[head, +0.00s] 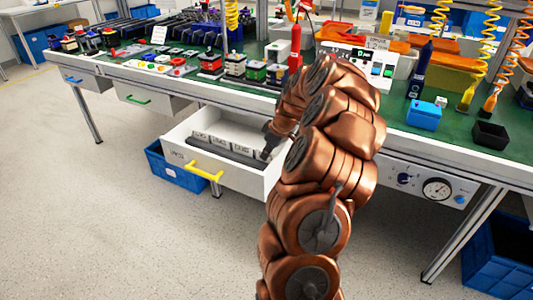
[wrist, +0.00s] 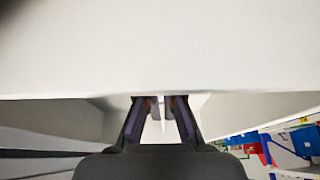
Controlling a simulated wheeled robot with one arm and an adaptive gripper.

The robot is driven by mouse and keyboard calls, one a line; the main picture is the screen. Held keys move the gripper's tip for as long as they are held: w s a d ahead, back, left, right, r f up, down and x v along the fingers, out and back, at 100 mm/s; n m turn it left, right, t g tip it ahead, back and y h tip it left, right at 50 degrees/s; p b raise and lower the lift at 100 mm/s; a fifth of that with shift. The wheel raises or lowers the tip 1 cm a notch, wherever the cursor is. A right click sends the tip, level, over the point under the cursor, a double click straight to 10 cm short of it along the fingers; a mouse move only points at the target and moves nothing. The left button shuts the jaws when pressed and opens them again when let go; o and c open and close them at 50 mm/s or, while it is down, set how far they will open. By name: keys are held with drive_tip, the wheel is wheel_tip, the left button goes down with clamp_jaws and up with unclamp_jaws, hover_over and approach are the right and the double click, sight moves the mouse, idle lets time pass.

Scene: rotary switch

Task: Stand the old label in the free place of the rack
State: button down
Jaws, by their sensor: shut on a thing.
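The open white drawer (head: 232,174) with a yellow handle (head: 203,171) holds a dark grey rack (head: 222,152). Several pale labels (head: 216,142) stand in the rack side by side. My gripper (head: 267,153) is down inside the drawer at the right end of the rack. In the wrist view my gripper (wrist: 161,104) has its fingers close together, with a thin pale edge between them. I take this edge to be the old label; its face is hidden. I cannot tell whether it touches the rack.
The drawer's walls stand close around my gripper; a broad white surface fills the top of the wrist view. The green workbench (head: 130,65) above carries several switches and tools. A blue crate (head: 176,168) stands on the floor under the drawer. The floor in front is clear.

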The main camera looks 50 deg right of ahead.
drive_tip(key=c, duration=1.3)
unclamp_jaws()
drive_tip(key=shift+f, duration=0.1)
drive_tip(key=p+v, duration=0.2)
drive_tip(key=v, duration=1)
drive_tip(key=s+a+r+g+y, duration=0.1)
drive_tip(key=a+g, duration=0.1)
drive_tip(key=a, duration=1.1)
drive_tip(key=s+a+r+g, duration=0.1)
drive_tip(key=s+a, duration=0.1)
drive_tip(key=a, duration=1.2)
drive_tip(key=s+a+f+m+g, duration=0.1)
drive_tip(key=s+a, duration=0.3)
drive_tip(key=s, duration=0.3)
drive_tip(key=s+a+f+m+g+h, duration=0.1)
drive_tip(key=s+a+f, duration=0.1)
drive_tip(key=s, duration=0.5)
drive_tip(key=s+a+f+m+g+h, duration=0.1)
drive_tip(key=s+a+f+g, duration=0.1)
drive_tip(key=s+a, duration=0.3)
drive_tip(key=shift+s+a, duration=0.15)
drive_tip(key=shift+s, duration=0.6)
drive_tip(key=shift+s+a, duration=0.15)
drive_tip(key=shift+s, duration=0.6)
drive_tip(key=shift+r, duration=0.1)
